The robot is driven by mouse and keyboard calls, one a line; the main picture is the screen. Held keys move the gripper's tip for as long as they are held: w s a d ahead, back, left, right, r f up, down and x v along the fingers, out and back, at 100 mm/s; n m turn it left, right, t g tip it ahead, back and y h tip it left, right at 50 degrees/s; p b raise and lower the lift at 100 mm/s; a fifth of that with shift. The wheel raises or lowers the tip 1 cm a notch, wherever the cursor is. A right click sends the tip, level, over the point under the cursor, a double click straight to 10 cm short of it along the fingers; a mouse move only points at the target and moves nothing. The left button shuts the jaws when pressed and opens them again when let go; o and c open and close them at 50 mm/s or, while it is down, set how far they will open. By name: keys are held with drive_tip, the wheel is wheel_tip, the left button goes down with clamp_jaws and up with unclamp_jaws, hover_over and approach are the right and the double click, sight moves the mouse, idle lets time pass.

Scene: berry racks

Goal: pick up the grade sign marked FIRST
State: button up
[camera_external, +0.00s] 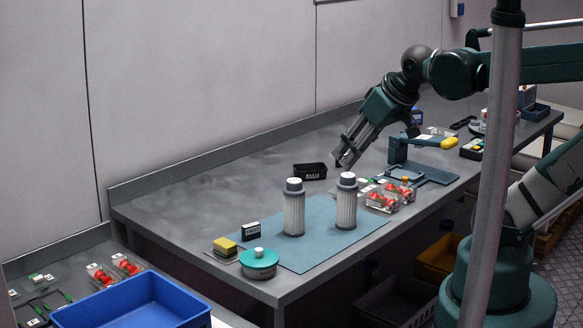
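A small dark sign (250,231) with pale lettering stands upright near the left front of the grey bench, beside the blue mat. Its lettering is too small to read for certain; it is the one sign-like plate I can make out. My gripper (345,163) hangs tilted down above the middle of the bench, well to the right of and behind the sign. Its two fingers look apart, with nothing visible between them.
Two white ribbed canisters (294,210) (346,203) stand on the blue mat (325,240) between gripper and sign. A black tray (310,171) lies behind them. A yellow sponge (225,246) and teal round tin (258,262) flank the sign. Clear berry punnets (391,196) sit right.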

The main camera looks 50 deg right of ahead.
idle(0.4)
drive_tip(key=n+g+h+p, duration=0.2)
drive_tip(key=n+g+p, duration=0.55)
drive_tip(key=n, duration=0.75)
hover_over(250, 225)
drive_tip(key=f, duration=1.3)
drive_tip(key=shift+a+f, duration=0.25)
drive_tip(key=shift+f, duration=0.15)
drive_tip(key=shift+w+a+f+p, duration=0.2)
drive_tip(key=shift+a+f+p, duration=0.1)
drive_tip(key=shift+f, duration=0.35)
drive_tip(key=shift+d, duration=0.1)
drive_tip(key=shift+d+f, duration=0.15)
drive_tip(key=shift+f, duration=1.1)
drive_tip(key=shift+f, duration=0.1)
